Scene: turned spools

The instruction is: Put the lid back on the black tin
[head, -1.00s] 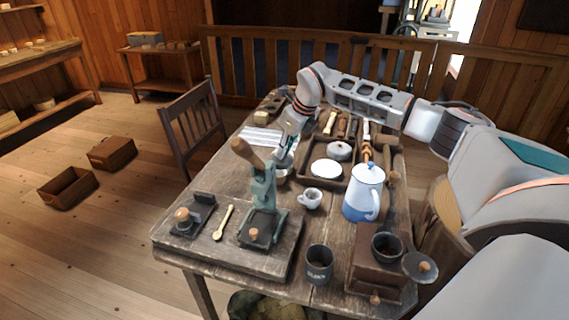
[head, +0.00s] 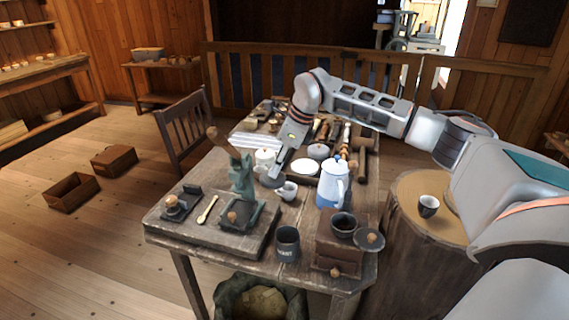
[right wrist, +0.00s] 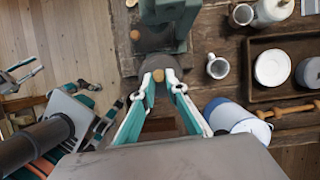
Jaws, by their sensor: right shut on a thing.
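The black tin (head: 288,243), a dark open can with pale lettering, stands upright near the table's front edge. My right gripper (head: 277,174) is beyond it, just left of the white mug (head: 288,191). It is shut on the lid (head: 271,182), a dark disc held above the table. In the right wrist view, the lid's wooden knob (right wrist: 172,76) sits between my right fingertips (right wrist: 163,80). The tin cannot be made out there. My left gripper (right wrist: 98,106) shows at the left of the right wrist view, its fingers apart; it is not in the head view.
A green press (head: 243,180) stands left of the tin on a raised board. A blue-and-white coffee pot (head: 331,185) and a wooden grinder (head: 335,250) stand to the right. A wooden tray (head: 292,180) lies behind. Bare tabletop shows around the tin.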

